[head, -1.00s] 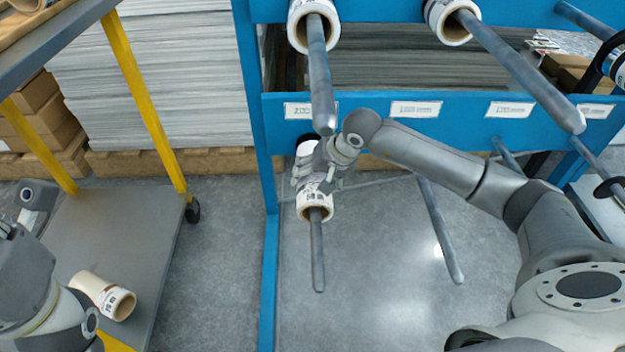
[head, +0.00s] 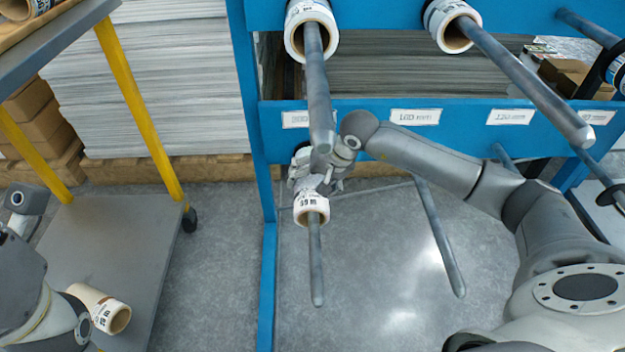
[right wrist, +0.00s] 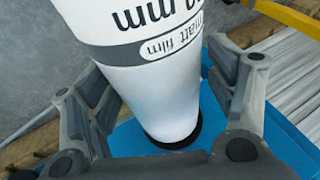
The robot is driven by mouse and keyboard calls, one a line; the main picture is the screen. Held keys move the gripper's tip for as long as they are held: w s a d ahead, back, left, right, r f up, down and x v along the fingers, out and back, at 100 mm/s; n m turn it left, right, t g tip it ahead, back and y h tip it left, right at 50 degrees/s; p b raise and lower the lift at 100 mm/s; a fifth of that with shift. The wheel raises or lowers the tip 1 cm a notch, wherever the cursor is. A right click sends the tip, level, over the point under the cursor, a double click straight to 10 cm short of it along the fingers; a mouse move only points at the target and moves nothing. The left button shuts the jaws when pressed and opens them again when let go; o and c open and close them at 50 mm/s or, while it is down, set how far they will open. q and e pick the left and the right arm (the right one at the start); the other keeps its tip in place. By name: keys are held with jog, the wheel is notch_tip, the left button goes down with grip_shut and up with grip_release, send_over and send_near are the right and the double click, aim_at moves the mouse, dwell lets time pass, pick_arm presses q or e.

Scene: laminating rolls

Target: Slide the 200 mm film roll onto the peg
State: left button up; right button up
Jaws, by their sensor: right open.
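The white film roll (head: 311,210) sits around the lower-left peg (head: 316,265), and the peg's free end sticks out of its core toward me. In the right wrist view the roll (right wrist: 165,75) shows a "matt film" label and the letters "mm"; the width number is not readable. A black ring (right wrist: 175,138) shows at its far end, close to the blue rack. My right gripper (head: 318,182) is around the roll's rear part. Its fingers are open, one on each side of the roll. My left arm shows at the left edge, but its gripper does not.
The blue rack (head: 265,200) carries more pegs; an upper-left peg (head: 318,95) juts out above my right gripper. A bare peg (head: 440,240) is to the right. Another roll (head: 100,308) lies on the cart's lower shelf (head: 120,235). Floor below the peg is clear.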

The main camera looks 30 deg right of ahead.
jog(key=shift+o, duration=0.9)
jog(key=shift+f, duration=0.1)
